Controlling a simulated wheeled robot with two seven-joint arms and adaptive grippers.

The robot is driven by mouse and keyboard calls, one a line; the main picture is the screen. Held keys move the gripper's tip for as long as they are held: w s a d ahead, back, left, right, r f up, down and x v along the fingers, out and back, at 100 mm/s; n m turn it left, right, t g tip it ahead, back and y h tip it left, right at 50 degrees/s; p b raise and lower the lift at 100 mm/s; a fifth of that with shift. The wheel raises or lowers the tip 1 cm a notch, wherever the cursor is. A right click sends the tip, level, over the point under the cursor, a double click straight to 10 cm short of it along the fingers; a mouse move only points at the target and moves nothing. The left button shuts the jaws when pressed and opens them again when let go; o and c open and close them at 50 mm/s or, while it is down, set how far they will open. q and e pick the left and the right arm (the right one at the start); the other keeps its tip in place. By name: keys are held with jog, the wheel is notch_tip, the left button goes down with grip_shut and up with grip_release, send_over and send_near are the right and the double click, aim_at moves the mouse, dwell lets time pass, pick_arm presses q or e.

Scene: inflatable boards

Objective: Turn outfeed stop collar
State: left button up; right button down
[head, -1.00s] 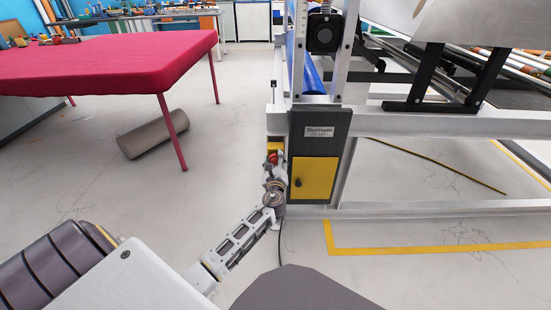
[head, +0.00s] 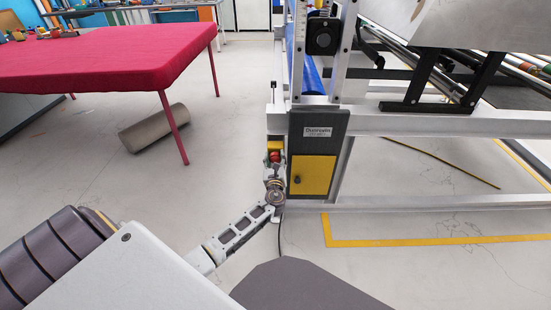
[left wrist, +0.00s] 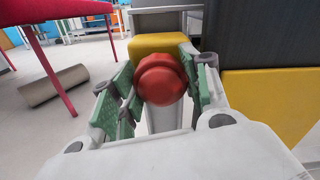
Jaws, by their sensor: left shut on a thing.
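The red outfeed stop collar (left wrist: 160,82) is a rounded, stepped knob on the front of a yellow box (left wrist: 158,43) in the left wrist view. In the head view the collar (head: 275,157) is small, on the machine's near left post. My left gripper (left wrist: 155,88) has its green-padded fingers on both sides of the collar and is shut on it. In the head view my left gripper (head: 274,172) reaches up to the collar from below and partly covers it. Any turn of the collar cannot be read from its plain surface. My right gripper is not in view.
A grey panel with a yellow door (head: 312,176) stands just right of the collar. The machine's white frame (head: 440,124) extends right. A red-covered table (head: 110,62) and a grey roll (head: 155,130) are at left. Open floor lies between table and machine.

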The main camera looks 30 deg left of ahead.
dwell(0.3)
pick_arm(q)
jog(key=o, duration=1)
jog(key=shift+s+d, duration=0.15)
jog(key=shift+v, duration=5.8)
